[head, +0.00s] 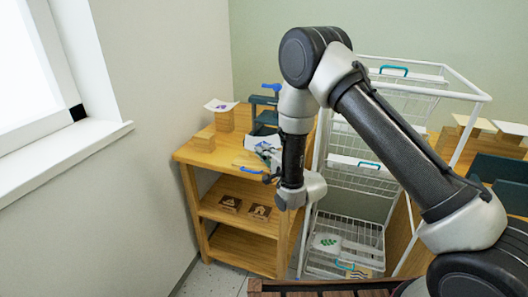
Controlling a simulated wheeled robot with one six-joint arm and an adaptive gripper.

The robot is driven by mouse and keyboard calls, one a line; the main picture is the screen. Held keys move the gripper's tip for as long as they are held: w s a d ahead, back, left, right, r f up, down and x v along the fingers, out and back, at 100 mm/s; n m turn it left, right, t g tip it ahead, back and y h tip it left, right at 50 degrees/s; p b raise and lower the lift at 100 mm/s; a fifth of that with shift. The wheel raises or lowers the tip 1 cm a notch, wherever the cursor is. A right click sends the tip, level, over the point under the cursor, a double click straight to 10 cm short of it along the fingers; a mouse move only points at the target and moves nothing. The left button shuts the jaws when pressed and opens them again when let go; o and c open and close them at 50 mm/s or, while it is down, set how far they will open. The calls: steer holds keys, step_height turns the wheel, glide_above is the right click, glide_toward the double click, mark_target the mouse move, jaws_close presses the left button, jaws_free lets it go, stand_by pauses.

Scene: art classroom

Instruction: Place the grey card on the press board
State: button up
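A small greyish-blue piece (264,143), possibly the grey card, shows on the wooden bench top just left of my wrist; my arm partly covers it. A dark green press-like stand (264,117) with a blue handle (272,87) stands at the back of the bench. I cannot tell which part is the press board. My gripper is mostly hidden by my wrist, over the bench's right front; only a dark bit (268,178) shows beside a blue bar (250,170). Whether it is open or holds anything does not show.
The wooden bench (205,155) carries wooden blocks (224,121), one topped by a pale card (220,105). Two brown printed tiles (229,204) (260,212) lie on its middle shelf. A white wire rack (350,185) stands close on the right. The wall is left.

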steer(key=shift+f, duration=0.1)
steer(key=shift+r, duration=0.2)
steer(key=v, duration=1.2)
steer(key=shift+r, duration=0.4)
